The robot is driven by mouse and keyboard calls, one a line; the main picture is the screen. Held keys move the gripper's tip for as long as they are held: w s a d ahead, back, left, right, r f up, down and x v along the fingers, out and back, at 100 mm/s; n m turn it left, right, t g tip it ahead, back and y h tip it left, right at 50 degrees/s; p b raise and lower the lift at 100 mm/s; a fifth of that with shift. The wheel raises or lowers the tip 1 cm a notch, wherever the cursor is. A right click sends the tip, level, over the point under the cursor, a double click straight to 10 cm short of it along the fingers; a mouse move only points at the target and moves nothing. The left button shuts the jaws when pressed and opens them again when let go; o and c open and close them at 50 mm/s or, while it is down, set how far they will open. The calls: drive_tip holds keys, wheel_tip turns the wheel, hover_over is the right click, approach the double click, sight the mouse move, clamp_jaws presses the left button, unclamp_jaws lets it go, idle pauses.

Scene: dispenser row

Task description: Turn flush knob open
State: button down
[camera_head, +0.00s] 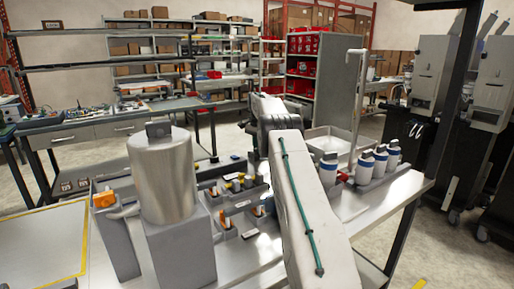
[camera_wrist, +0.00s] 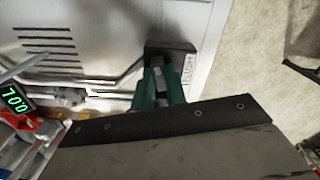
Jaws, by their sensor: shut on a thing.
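In the wrist view, the dark flush knob (camera_wrist: 170,48) sits on a light grey metal panel beside a small label, partly readable as FLUSH (camera_wrist: 190,68). My gripper (camera_wrist: 158,78), with green fingers, reaches up to the knob and is shut on it. The fingertips and part of the knob overlap in dark shadow, so the exact grip is hard to see. In the head view my arm hides the knob and fingertips.
A lit digital display (camera_wrist: 14,99) and red part (camera_wrist: 42,130) lie left of my gripper. A metal tank (camera_head: 163,180) stands on the bench at left. White-and-blue bottles (camera_head: 328,172), a basin (camera_head: 325,138) and a tall pipe (camera_head: 358,105) stand right of my arm.

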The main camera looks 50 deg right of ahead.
drive_tip(key=n, duration=1.1)
drive_tip(key=shift+w+r+n, duration=0.1)
drive_tip(key=shift+n, duration=1.5)
drive_tip(key=c, duration=1.4)
unclamp_jaws()
drive_tip(key=shift+c, duration=0.2)
